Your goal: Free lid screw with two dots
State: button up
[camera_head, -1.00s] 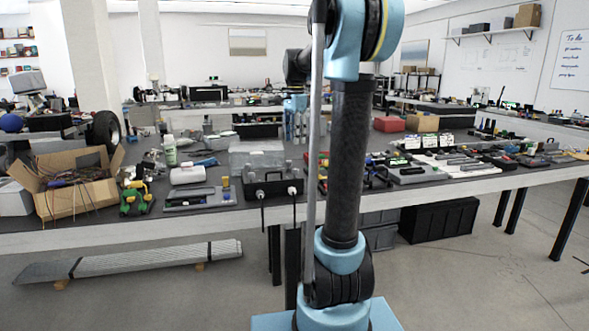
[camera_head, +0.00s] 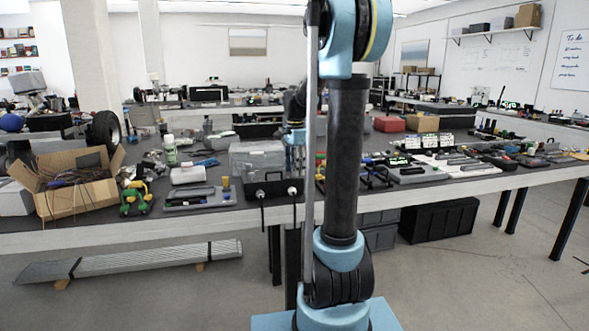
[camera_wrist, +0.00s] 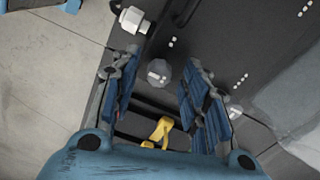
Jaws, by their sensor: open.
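My gripper (camera_wrist: 160,66) is open, its blue fingers spread to either side of a round grey screw head (camera_wrist: 158,73) in the wrist view. I see no contact with it. Two white dots (camera_wrist: 171,43) mark the dark lid (camera_wrist: 205,35) just beyond this screw. More dot marks (camera_wrist: 240,81) lie to the right and at the upper right; their exact numbers are hard to read. In the head view my gripper (camera_head: 295,141) hangs over the right part of the dark box (camera_head: 272,188); the screws are too small to tell there.
A white connector (camera_wrist: 131,19) juts from the box's side in the wrist view. A yellow part (camera_wrist: 158,132) lies between the finger bases. A cardboard box of wires (camera_head: 75,200) is farther left.

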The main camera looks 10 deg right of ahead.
grip_shut()
jog(key=shift+n, duration=0.3)
jog(key=n, duration=0.3)
jog(key=shift+n, duration=0.4)
jog(key=n, duration=1.3)
jog(key=shift+n, duration=0.3)
